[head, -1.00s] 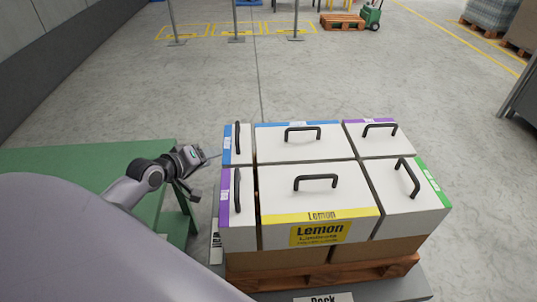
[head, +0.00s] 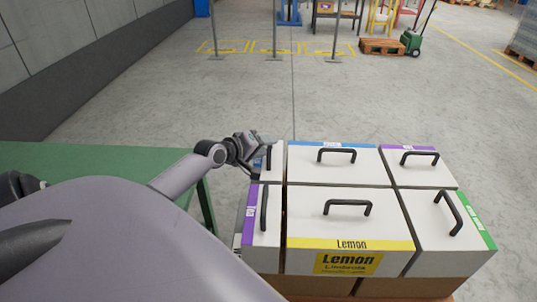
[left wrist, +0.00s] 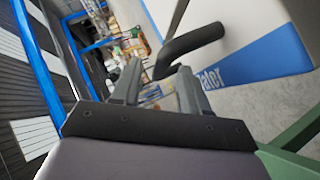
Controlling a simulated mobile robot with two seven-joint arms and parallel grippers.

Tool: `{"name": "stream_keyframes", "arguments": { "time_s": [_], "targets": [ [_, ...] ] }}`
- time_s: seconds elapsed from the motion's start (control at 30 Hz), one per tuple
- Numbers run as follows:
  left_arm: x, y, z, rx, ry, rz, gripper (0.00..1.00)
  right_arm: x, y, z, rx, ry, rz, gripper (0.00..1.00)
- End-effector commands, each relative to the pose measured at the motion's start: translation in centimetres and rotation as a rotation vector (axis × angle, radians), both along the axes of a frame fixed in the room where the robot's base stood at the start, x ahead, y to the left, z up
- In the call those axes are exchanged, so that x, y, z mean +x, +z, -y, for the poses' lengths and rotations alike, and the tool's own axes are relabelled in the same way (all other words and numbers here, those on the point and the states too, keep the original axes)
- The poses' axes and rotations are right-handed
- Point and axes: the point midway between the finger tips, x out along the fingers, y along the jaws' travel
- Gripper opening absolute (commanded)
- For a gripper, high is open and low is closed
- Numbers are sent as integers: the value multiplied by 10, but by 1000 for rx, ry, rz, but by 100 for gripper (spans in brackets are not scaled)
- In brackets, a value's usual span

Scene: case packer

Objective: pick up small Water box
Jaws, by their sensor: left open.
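The small Water box (head: 278,161) is the narrow white box at the back left of the stack, partly hidden by my left gripper. In the left wrist view, its blue band reading "Water" (left wrist: 262,62) and its black handle (left wrist: 192,42) show close up. My left gripper (head: 264,150) is at the left side of this box, close to its handle. In the left wrist view, the left gripper (left wrist: 158,70) is open, with the bent handle end just beyond and between its fingertips. Whether they touch is unclear. My right gripper is not in view.
The yellow-labelled Lemon box (head: 345,222) stands at front centre. A narrow purple-labelled box (head: 255,227) is directly in front of the Water box. A large blue-labelled box (head: 335,165) is to its right. A green table (head: 90,158) is at left.

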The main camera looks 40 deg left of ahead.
Motion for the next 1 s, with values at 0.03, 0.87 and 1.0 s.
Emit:
{"name": "stream_keyframes", "arguments": {
  "time_s": [0.03, 0.87, 1.0],
  "targets": [
    [4, -2, 0, 0, 0, 1, 44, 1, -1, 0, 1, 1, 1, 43],
    [9, -4, 1, 1, -1, -1, 0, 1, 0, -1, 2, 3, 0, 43],
    [9, -4, 1, 1, -1, -1, 0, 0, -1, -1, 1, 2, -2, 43]
  ]
}}
